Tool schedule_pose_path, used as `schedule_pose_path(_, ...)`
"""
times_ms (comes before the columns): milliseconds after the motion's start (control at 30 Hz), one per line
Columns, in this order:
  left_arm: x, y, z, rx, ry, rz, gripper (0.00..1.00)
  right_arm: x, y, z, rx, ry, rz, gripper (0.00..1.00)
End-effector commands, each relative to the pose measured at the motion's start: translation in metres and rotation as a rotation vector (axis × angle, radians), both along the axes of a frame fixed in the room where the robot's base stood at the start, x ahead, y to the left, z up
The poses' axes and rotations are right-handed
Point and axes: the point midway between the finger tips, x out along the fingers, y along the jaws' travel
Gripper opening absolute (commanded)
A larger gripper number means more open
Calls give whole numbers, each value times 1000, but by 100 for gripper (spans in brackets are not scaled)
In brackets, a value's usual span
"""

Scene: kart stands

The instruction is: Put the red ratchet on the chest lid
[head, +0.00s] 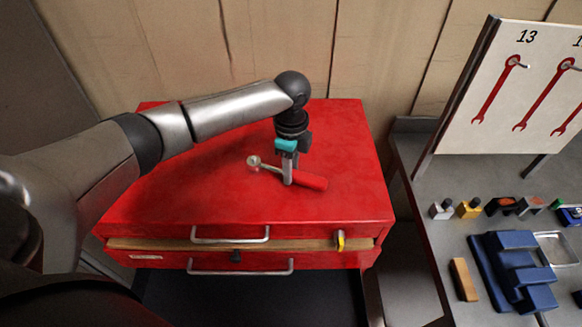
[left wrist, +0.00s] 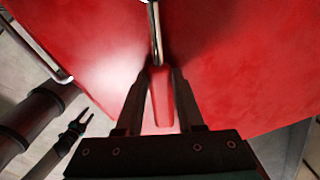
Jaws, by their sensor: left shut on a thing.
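The red ratchet (head: 312,182) has a red handle and a chrome head, over the middle right of the red chest lid (head: 215,185). My left gripper (head: 288,180) points down and is shut on the ratchet near where the handle meets the chrome shaft. In the left wrist view the red handle (left wrist: 158,100) lies between the fingers of my left gripper (left wrist: 161,74). The ratchet is low and roughly level; I cannot tell whether it touches the lid. A small dark forked end, seemingly my right gripper (left wrist: 78,126), shows at the lower left of the wrist view.
The chest front has drawer handles (head: 230,238) and a yellow item (head: 340,241) by a light strip. To the right, a grey bench (head: 415,165) bears blue stepped blocks (head: 512,270), a wooden block (head: 463,280), small coloured items and a wrench board (head: 510,95). The lid around the ratchet is clear.

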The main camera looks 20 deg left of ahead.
Motion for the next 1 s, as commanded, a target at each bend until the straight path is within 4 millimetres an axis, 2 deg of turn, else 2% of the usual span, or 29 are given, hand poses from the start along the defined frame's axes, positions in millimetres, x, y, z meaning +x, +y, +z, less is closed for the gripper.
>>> schedule_pose_path(200,0,0,-3,-1,-1,0,0,0,0,0,0,0,-1,50)
schedule_pose_path(233,0,0,-3,-1,0,0,39,0,0,0,0,0,-1,50)
schedule_pose_path(467,0,0,-3,0,0,0,65,-1,0,0,0,1,-1,50)
schedule_pose_path(767,0,0,0,0,-1,0,67,-1,0,0,-1,3,-1,50)
schedule_pose_path(867,1,0,8,-1,-3,1,67,-2,0,0,-1,3,-1,50)
schedule_pose_path(1000,1,0,34,-1,-5,-2,67,-2,0,1,-1,3,0,50)
